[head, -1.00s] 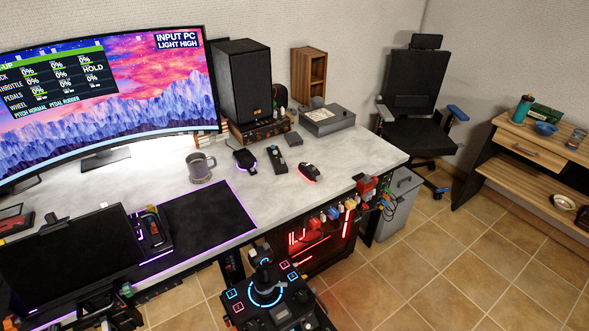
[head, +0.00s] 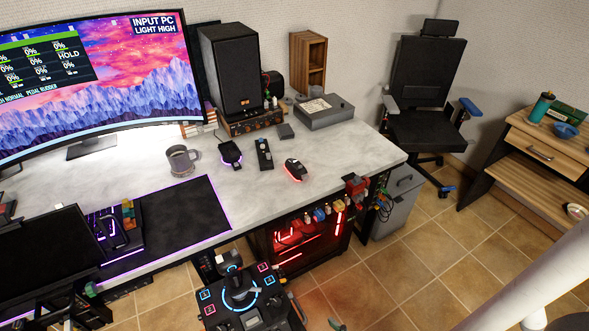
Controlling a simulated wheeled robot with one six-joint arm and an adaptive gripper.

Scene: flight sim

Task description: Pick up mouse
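Two mice lie on the grey desk (head: 345,148) in the head view. One dark mouse (head: 295,169) with a red glow is near the desk's front edge, right of a dark remote-like device (head: 264,154). Another dark mouse (head: 230,154) with a purple glow lies left of that device. Nothing touches either mouse. A pale link of my arm (head: 535,275) shows at the lower right, well away from the desk. My gripper itself cannot be made out in the frame.
A mug (head: 181,160) and dark desk mat (head: 180,217) lie to the left. A speaker (head: 231,72) and grey box (head: 322,112) stand behind. A joystick panel (head: 241,297) and glowing computer (head: 305,240) are in front and below. Tiled floor (head: 400,270) is open at right.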

